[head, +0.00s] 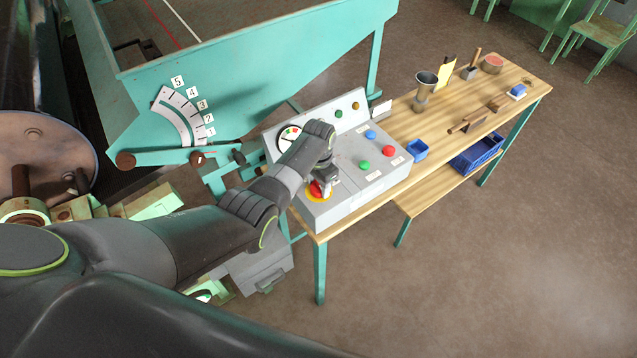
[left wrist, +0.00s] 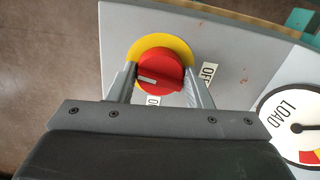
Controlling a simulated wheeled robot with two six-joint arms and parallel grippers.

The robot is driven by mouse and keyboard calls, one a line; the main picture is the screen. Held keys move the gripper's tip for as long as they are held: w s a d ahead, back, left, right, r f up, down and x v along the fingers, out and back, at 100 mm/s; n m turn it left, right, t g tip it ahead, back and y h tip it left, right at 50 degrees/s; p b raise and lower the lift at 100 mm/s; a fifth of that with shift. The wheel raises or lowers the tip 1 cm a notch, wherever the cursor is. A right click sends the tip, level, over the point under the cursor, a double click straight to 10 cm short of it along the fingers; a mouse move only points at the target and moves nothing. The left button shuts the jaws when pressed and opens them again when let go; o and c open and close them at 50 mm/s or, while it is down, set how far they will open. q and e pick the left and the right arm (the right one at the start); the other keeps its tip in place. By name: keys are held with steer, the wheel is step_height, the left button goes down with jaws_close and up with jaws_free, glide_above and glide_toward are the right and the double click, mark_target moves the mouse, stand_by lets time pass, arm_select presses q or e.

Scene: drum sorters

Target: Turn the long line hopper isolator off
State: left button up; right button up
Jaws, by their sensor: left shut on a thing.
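The isolator is a red rotary knob (left wrist: 158,70) on a yellow round plate (left wrist: 185,50), on a grey control box. In the left wrist view a white mark on the knob lies roughly level across the picture. One label by it reads OFF (left wrist: 210,74); another label (left wrist: 153,100) is partly hidden by my gripper. My left gripper (left wrist: 160,82) has one finger on each side of the knob and is shut on it. In the head view the knob (head: 316,188) shows below my left gripper (head: 325,184) at the box's near left corner. My right gripper is not in view.
The control box (head: 345,205) carries a LOAD dial (head: 288,138), green, blue and red buttons, and lamps. A teal hopper (head: 240,80) with a numbered scale stands behind left.

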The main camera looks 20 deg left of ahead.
mark_target(318, 184)
arm_select(q)
steer(key=shift+w+n, duration=0.1)
steer(key=shift+n, duration=0.5)
steer(key=o, duration=1)
steer(key=shift+r, duration=0.15)
steer(key=shift+r, duration=0.6)
step_height(318, 184, up, 16)
steer(key=shift+r+b, duration=0.1)
steer(key=shift+b, duration=0.3)
